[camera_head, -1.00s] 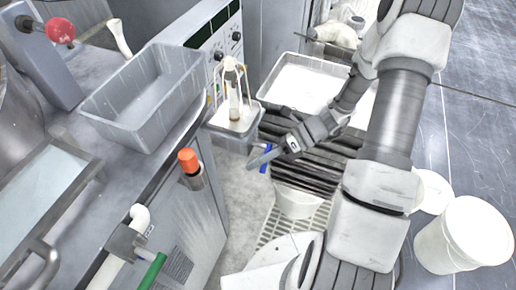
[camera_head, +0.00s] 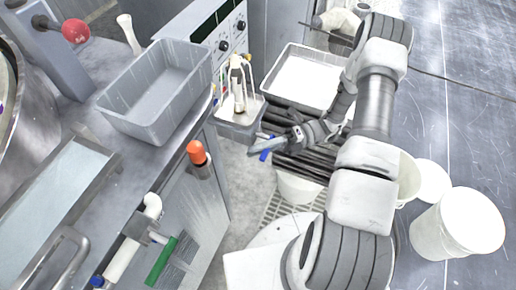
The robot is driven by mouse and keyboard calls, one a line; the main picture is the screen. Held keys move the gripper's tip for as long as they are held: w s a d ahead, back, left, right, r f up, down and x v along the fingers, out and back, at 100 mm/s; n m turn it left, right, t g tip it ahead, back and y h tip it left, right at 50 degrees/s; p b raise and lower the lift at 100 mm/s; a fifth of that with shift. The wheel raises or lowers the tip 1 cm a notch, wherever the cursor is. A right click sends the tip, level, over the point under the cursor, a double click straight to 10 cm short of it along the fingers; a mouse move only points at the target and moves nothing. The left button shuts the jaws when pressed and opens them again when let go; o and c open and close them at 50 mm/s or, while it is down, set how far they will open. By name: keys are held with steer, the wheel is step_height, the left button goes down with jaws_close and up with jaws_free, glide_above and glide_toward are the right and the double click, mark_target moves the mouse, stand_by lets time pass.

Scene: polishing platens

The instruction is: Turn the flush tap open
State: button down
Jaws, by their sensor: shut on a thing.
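Low at the left, a white pipe (camera_head: 127,252) with a grey fitting runs along the front of the bench. A green handle (camera_head: 161,262) sticks out beside it, and a blue cap (camera_head: 97,282) shows at the bottom edge. I cannot tell for sure which part is the flush tap; the green handle looks most like one. My gripper (camera_head: 262,148) is near the middle, right of the bench front and well apart from the green handle. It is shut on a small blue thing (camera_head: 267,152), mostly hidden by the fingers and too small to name.
An orange-topped post (camera_head: 197,153) stands at the bench edge between my gripper and the pipe. A grey bin (camera_head: 122,125) sits on the bench. A caddy (camera_head: 236,132) with upright tools hangs behind the gripper.

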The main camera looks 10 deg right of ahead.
steer(key=shift+r+m+y, duration=0.2)
steer(key=shift+m+y, duration=0.1)
stand_by(0.4)
steer(key=c, duration=0.8)
jaws_free()
